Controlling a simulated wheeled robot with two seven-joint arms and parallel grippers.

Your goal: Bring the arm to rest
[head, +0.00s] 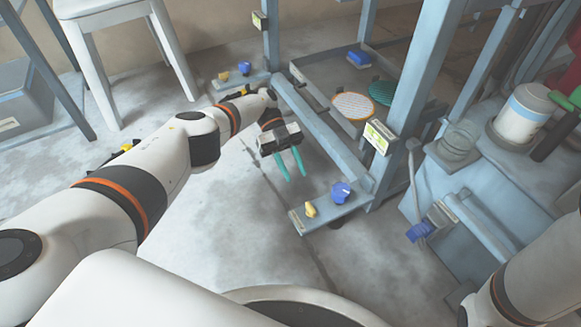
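My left arm (150,170) reaches in from the left and bends at the elbow toward the press frame. The grey press frame (335,150) holds a tray with an orange-and-white round plate (353,106) and a green round plate (381,93).
A shelf with a blue knob (341,192) and a yellow knob (310,209) juts out near my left gripper. A blue-grey bench with a white container (522,116) stands at right. A white stool (112,12) stands at upper left.

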